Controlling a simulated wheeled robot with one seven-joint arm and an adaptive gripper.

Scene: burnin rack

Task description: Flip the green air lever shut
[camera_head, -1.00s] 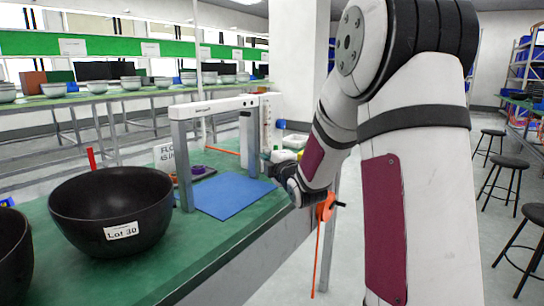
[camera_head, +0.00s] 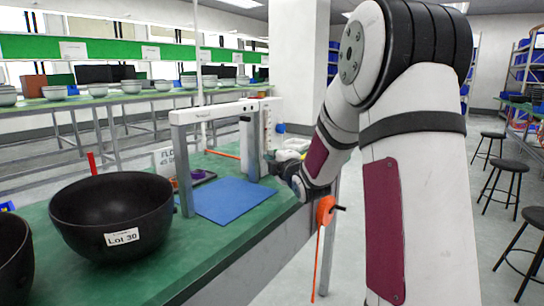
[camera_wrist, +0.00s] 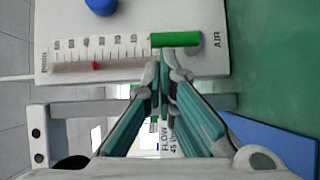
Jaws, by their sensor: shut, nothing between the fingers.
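The green air lever (camera_wrist: 175,40) shows in the wrist view as a short green bar on a white flow panel (camera_wrist: 215,65), beside the word AIR. Its long side lies in line with the panel's printed scale. My gripper (camera_wrist: 165,72) is shut and empty. Its fingertips are just below the lever in the wrist picture; I cannot tell whether they touch it. In the head view my gripper (camera_head: 274,167) is beside the right post of the white frame, and the lever cannot be made out there.
A blue knob (camera_wrist: 101,5) is on the same panel, past the scale with its red marker (camera_wrist: 96,65). A blue mat (camera_head: 232,200) lies under the white frame (camera_head: 213,112). A black bowl (camera_head: 110,205) stands at left on the green bench. An orange reel (camera_head: 325,210) hangs at the bench edge.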

